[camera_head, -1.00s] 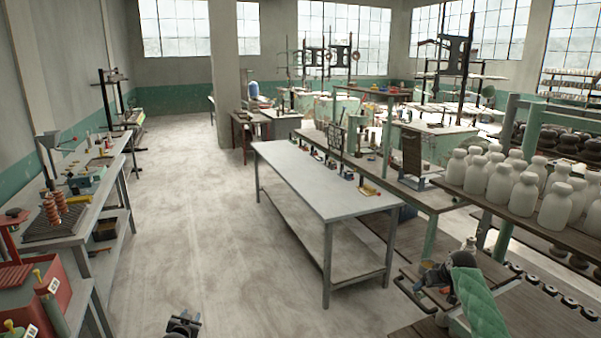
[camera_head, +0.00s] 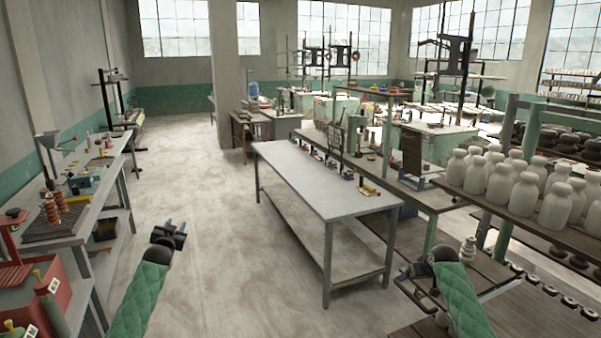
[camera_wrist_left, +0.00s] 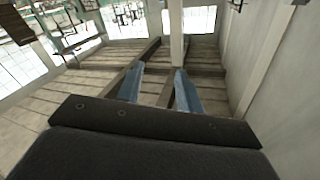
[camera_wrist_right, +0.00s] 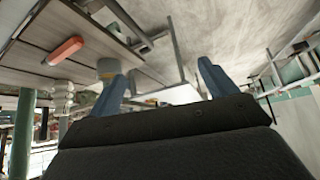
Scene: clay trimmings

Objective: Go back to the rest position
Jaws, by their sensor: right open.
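My left gripper (camera_head: 170,234) is above the open floor at the lower left of the head view, its green-padded arm behind it. In the left wrist view its two bluish fingers (camera_wrist_left: 158,78) stand apart with nothing between them. My right gripper shows only in part in the head view, at the lower right beside the wooden shelving, partly hidden by its own wrist. In the right wrist view its fingers (camera_wrist_right: 162,75) are wide apart and empty.
A grey metal table (camera_head: 320,180) stands ahead, right of centre. Shelving with white bottles (camera_head: 500,178) is close to my right arm. The floor (camera_head: 210,220) between is clear.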

